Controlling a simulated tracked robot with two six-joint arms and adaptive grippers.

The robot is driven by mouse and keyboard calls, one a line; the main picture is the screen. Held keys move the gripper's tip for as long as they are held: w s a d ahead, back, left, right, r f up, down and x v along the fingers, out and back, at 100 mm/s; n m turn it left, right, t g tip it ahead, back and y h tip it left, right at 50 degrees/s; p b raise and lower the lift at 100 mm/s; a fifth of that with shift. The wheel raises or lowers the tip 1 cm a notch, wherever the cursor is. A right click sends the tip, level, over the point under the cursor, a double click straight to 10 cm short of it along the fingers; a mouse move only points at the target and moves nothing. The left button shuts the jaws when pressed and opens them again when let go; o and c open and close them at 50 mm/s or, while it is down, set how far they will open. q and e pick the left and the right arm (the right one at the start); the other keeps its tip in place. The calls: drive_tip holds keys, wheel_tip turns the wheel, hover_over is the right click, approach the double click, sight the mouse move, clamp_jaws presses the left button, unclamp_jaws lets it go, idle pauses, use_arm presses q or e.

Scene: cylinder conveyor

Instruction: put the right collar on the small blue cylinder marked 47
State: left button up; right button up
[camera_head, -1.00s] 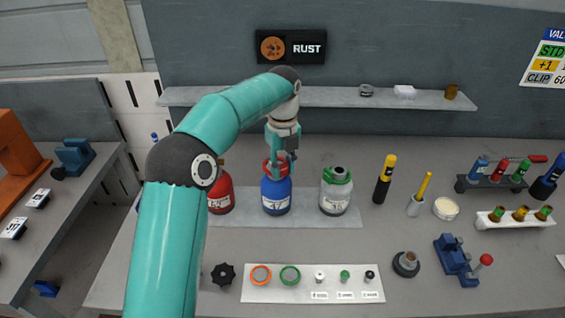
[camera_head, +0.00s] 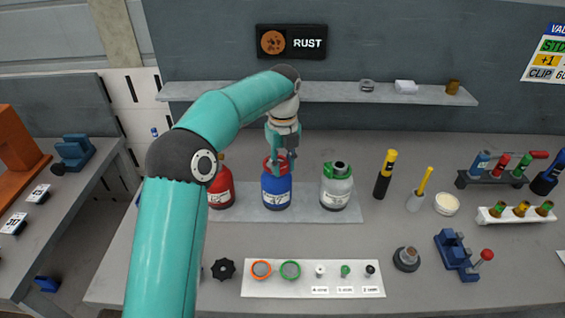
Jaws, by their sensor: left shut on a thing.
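The small blue cylinder (camera_head: 276,192) marked 47 stands upright on a grey mat, between a red cylinder and a grey one. My left gripper (camera_head: 279,163) is right at its top, shut on a red collar (camera_head: 270,165). The collar is around or just over the top of the blue cylinder; the fingers partly hide it, so I cannot tell how it is seated. An orange ring (camera_head: 261,270) and a green ring (camera_head: 290,271) lie on the white tray (camera_head: 262,291) in front. My right gripper is not in view.
The red cylinder (camera_head: 222,190) stands close on the left, partly behind my arm. The grey cylinder (camera_head: 336,193) with a green collar stands on the right. Small valve parts, a black knob (camera_head: 223,269) and a blue vise (camera_head: 456,258) lie in front. A shelf (camera_head: 330,95) runs behind.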

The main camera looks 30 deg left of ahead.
use_arm(q)
drive_tip(key=shift+f+b, duration=0.4)
drive_tip(key=shift+f, duration=0.6)
drive_tip(key=o, duration=1)
drive_tip(key=shift+r, duration=0.1)
wheel_tip(320, 180, up, 2)
drive_tip(key=p, duration=0.2)
drive_tip(key=shift+r+p, duration=0.2)
drive_tip(key=shift+p, duration=0.2)
drive_tip(key=shift+r+p, duration=0.5)
drive_tip(key=shift+r, duration=0.35)
drive_tip(key=shift+w+r, duration=0.1)
drive_tip(key=shift+r, duration=0.75)
